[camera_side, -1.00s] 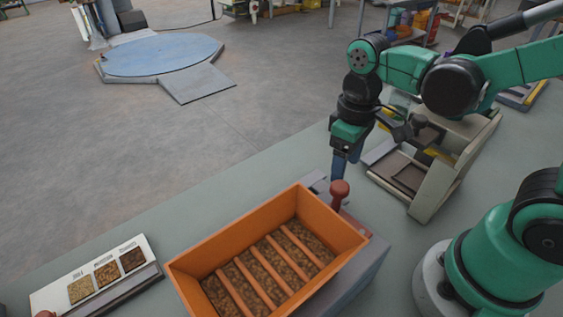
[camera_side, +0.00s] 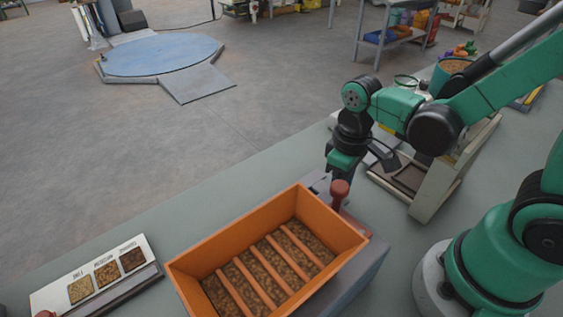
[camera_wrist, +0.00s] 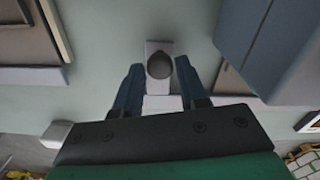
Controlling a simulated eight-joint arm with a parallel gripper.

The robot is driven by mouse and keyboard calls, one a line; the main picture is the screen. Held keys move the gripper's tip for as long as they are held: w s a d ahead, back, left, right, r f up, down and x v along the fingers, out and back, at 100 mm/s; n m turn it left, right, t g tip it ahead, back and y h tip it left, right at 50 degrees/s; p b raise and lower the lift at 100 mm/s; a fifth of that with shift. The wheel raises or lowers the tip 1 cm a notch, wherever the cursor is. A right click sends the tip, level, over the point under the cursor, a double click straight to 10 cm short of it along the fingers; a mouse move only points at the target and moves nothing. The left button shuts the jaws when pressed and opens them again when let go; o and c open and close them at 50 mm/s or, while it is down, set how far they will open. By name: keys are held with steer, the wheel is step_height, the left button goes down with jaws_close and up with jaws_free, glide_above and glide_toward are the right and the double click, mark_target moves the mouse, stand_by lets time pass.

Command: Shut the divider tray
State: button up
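An orange tray (camera_side: 190,262) with several slanted dividers and brown grain between them sits on a grey base (camera_side: 362,280). A red-brown knob on a post (camera_side: 340,191) stands at its back right corner. My gripper (camera_side: 338,176) points down just behind the knob, and the knob partly hides its fingers. In the wrist view, my gripper (camera_wrist: 160,68) is open, with one blue finger on each side of a dark round knob top (camera_wrist: 160,65). A small gap seems to show beside the knob; contact cannot be told.
A sample board (camera_side: 96,276) with grain swatches lies at the left front. A beige open-sided frame (camera_side: 440,182) stands right of my gripper. An orange-filled bucket (camera_side: 452,70) stands behind it. The bench strip (camera_side: 215,215) behind the tray is clear.

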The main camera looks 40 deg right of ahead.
jaws_close()
stand_by(1.1)
